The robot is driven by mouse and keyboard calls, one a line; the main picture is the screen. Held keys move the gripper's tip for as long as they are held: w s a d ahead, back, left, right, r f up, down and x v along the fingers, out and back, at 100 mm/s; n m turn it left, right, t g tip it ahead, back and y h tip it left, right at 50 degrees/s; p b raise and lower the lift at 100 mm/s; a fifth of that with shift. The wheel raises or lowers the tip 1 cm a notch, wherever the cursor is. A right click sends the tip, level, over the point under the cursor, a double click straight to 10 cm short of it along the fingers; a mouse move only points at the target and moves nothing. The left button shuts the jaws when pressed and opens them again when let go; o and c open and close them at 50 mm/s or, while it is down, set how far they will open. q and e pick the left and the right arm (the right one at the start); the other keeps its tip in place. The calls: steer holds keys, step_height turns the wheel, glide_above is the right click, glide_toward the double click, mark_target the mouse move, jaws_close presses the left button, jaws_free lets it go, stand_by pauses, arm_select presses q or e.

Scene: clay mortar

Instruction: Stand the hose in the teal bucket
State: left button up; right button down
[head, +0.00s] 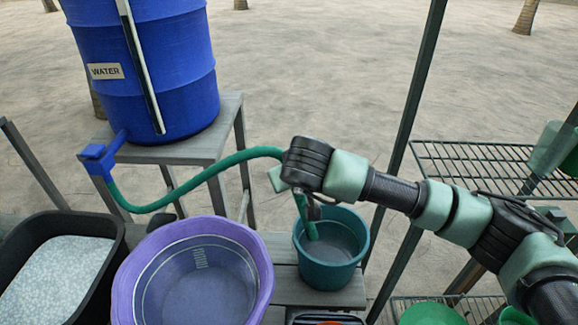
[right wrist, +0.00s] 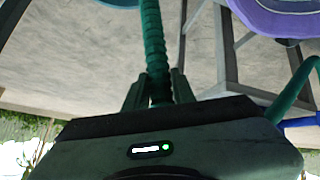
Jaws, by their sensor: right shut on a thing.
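The green hose (head: 205,172) runs from the blue tap on the water barrel, sags, then rises to my right gripper (head: 300,196). My right gripper is shut on the hose above the teal bucket (head: 328,272). The hose's free end hangs down from the gripper, and its tip appears to be inside the bucket's rim. In the right wrist view the hose (right wrist: 153,45) stands between the two fingers of the gripper (right wrist: 160,85). A bit of the teal bucket (right wrist: 118,3) shows at the top edge there. My left gripper is not in view.
The blue water barrel (head: 150,75) stands on a grey stand (head: 190,150). A purple basin (head: 255,255) is left of the bucket, and a black tub (head: 110,230) of pale grains is farther left. Wire shelves (head: 470,160) and a dark post (head: 410,110) are on the right.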

mark_target(303, 209)
steer(key=f, duration=0.2)
steer(key=d+f+b, duration=0.1)
steer(key=f, duration=0.2)
steer(key=shift+s+d, duration=0.1)
steer(key=shift+s, duration=0.05)
steer(key=f+b, duration=0.2)
steer(key=d+f+b, duration=0.1)
steer(key=f+b, duration=0.3)
steer(key=shift+d+f, duration=0.1)
steer(key=shift+d, duration=0.15)
steer(key=shift+d+f+b, duration=0.3)
steer(key=shift+f+b, duration=0.5)
steer(key=shift+b, duration=0.3)
steer(key=shift+s, duration=0.1)
steer(key=c, duration=1.1)
jaws_free()
steer(key=o, duration=0.8)
